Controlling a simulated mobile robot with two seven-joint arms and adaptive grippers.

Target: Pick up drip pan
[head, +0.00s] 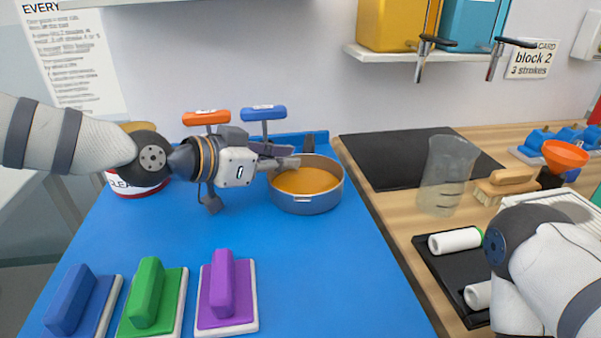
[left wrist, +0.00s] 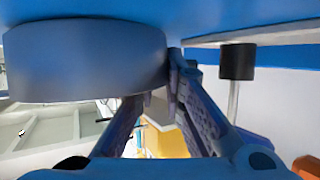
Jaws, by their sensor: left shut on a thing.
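The drip pan is a round grey-blue pan (head: 306,201) with an orange inside, near the back right of the blue work surface. It looks level; whether it touches the surface I cannot tell. My left gripper (head: 284,164) reaches it from the left and is shut on its rim. In the left wrist view the pan's wall (left wrist: 85,60) fills the upper left, and the fingers (left wrist: 160,95) meet its edge; the pan partly hides one fingertip. My right arm shows at the lower right, but its gripper is out of view.
Blue, green and purple-handled blocks (head: 222,290) stand at the front of the blue surface (head: 300,265). Orange (head: 206,118) and blue (head: 263,113) handles rise behind my left gripper. A clear pitcher (head: 444,175) and dark tray (head: 440,262) are on the wooden counter at right.

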